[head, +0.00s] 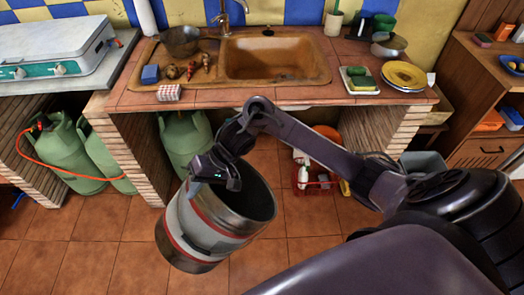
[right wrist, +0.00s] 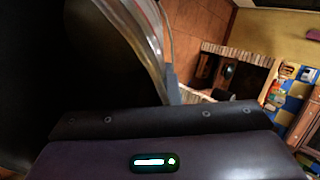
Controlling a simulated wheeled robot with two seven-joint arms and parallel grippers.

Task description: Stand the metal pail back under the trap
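The metal pail (head: 208,232), grey with red bands, hangs tilted in front of the sink counter, its dark open mouth facing up and to the right. My right gripper (head: 214,183) is at its upper left rim and appears shut on the wall there. In the right wrist view the pail's wall (right wrist: 150,38) runs down to the gripper. It looks held above the tiled floor, though its underside is hidden. The sink (head: 275,62) is set in the counter behind. I cannot make out the trap below it; the counter front and my arm cover that area. My left gripper is out of view.
Brick pillars (head: 128,150) and (head: 378,140) flank the opening under the counter. A green gas cylinder (head: 186,138) stands inside on the left. A red crate with bottles (head: 314,178) stands on the right. Tiled floor (head: 100,235) is clear in front.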

